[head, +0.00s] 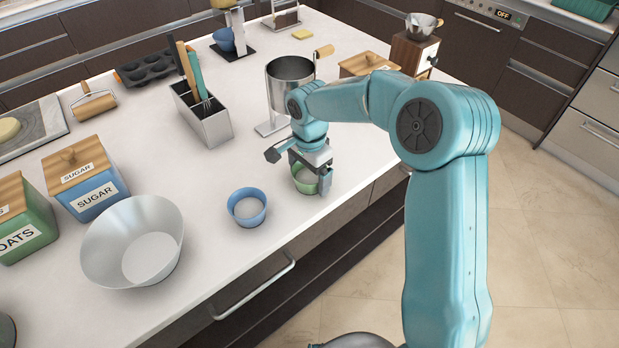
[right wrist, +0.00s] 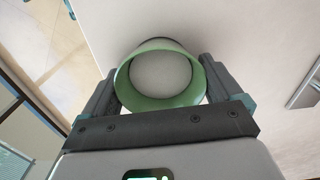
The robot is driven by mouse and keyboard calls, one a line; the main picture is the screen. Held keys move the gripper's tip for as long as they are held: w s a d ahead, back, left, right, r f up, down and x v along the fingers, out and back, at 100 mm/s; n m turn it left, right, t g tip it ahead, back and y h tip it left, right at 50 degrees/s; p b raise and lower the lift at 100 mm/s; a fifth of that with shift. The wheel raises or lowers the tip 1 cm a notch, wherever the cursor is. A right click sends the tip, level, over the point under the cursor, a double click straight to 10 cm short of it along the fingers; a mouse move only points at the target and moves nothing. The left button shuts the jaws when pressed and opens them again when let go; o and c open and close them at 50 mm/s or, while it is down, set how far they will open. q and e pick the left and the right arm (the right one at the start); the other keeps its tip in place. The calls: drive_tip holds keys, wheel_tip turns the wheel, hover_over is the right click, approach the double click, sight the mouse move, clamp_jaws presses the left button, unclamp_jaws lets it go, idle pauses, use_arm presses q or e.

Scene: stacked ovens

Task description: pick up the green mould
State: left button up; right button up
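The green mould (head: 305,180) is a small round cup near the front edge of the white counter, partly hidden by my right gripper. In the right wrist view the mould (right wrist: 160,102) shows its green rim and pale inside, between the two dark fingers. My right gripper (head: 311,172) is over the mould with one finger on each side. In the right wrist view the gripper (right wrist: 160,75) looks open around it; the fingers are close to its wall, and I cannot tell whether they touch. The mould appears to stand on the counter. My left gripper is not in view.
A blue mould (head: 247,207) stands left of the green one, with a large white bowl (head: 134,241) beyond. A metal sifter (head: 290,85) and a utensil holder (head: 203,115) stand behind. The counter (head: 218,262) is bare at the front, above a drawer handle (head: 253,290).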

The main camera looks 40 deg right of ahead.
drive_tip(key=c, duration=0.6)
wheel_tip(320, 180, up, 20)
drive_tip(key=shift+r+p, duration=0.1)
drive_tip(key=shift+p, duration=0.5)
